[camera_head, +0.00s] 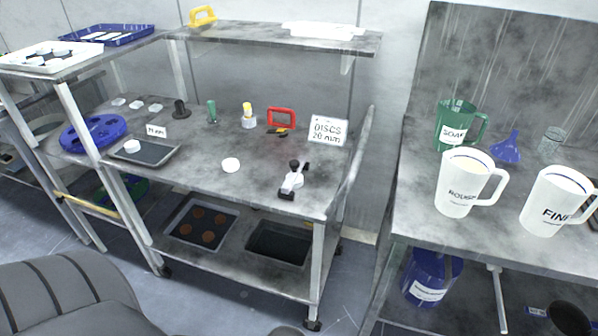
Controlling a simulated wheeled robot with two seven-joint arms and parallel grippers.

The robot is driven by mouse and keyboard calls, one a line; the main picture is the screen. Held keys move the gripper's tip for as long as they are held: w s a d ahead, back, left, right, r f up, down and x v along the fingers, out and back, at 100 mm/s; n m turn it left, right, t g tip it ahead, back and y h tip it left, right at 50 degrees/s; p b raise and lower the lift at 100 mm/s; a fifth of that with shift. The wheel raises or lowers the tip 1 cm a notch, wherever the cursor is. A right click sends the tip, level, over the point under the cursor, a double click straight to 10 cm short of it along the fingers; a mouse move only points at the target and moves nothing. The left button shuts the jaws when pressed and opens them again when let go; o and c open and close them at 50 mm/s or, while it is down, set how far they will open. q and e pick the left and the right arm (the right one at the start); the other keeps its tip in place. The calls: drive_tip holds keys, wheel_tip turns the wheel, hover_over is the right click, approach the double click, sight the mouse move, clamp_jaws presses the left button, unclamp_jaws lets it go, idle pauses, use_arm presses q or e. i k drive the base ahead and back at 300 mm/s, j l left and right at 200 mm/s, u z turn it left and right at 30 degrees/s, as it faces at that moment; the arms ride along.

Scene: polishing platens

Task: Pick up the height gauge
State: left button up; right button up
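A small silver and black instrument (292,180), which looks like the height gauge, is on the grey cart's main worktop (215,180), near its front right edge. It has a black knob-like part at the top and a dark end toward the front edge. At this size I cannot tell whether it stands or lies. Neither of my grippers shows in the head view.
A shelf (270,38) overhangs the back. A side table (420,215) with jugs stands right, across a gap.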

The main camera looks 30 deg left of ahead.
sight(297, 166)
drive_tip(key=u, duration=0.5)
drive_tip(key=k+u, duration=0.15)
drive_tip(key=u, duration=0.8)
drive_tip(key=k, duration=0.05)
